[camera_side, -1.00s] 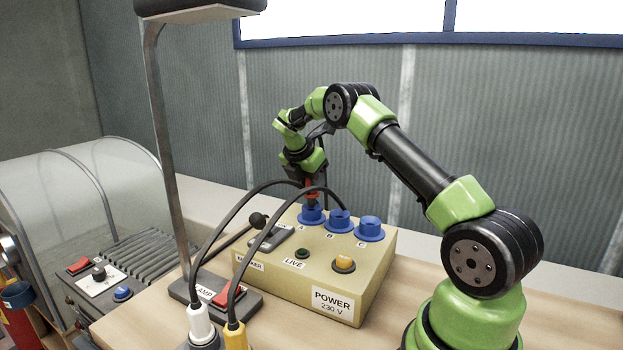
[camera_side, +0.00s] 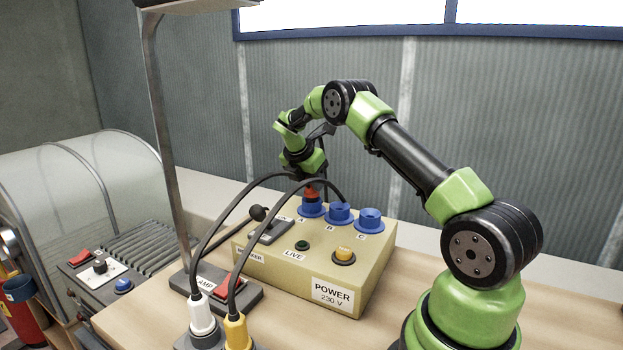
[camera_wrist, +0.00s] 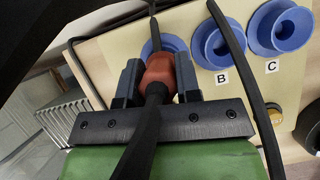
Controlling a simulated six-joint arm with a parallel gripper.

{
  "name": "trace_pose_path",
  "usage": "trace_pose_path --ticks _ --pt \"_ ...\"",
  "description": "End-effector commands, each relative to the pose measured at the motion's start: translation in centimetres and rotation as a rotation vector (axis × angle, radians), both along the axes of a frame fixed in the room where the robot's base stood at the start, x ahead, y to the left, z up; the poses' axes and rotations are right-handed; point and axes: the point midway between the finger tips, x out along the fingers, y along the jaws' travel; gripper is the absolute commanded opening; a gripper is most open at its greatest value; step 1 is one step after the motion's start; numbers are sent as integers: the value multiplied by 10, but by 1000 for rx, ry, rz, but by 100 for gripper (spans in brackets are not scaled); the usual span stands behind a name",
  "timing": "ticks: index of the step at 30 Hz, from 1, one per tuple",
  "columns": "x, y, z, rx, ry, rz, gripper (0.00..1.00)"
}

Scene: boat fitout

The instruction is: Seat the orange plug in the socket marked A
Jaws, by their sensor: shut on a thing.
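The orange plug (camera_side: 311,195) is upright at the blue socket marked A (camera_side: 312,210), the left one of the row on the beige power box. Its lower end is at the socket's mouth, and I cannot tell how deep it sits. My gripper (camera_side: 309,181) is above the socket and shut on the plug. In the wrist view the plug (camera_wrist: 160,70) is between the two dark fingers, with its black cable running toward the camera. Only part of socket A's blue rim (camera_wrist: 148,48) shows behind it there.
Blue sockets B (camera_side: 340,215) and C (camera_side: 370,222) stand to the right of A. Black cables arch across the box front from a white plug (camera_side: 202,317) and a yellow plug (camera_side: 236,333). A breaker lever (camera_side: 259,212) and lamp post (camera_side: 164,130) stand on the left.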

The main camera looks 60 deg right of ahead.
Motion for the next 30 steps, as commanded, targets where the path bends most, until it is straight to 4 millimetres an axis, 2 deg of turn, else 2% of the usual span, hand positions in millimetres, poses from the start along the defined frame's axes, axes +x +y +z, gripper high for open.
trace_pose_path --ticks 24,25,28,30 --pt "0 0 -10 0 0 0 4" --pt "0 0 -10 0 0 0 36" --pt "0 0 -10 0 0 0 59" --pt "0 0 -10 0 0 -1 61"
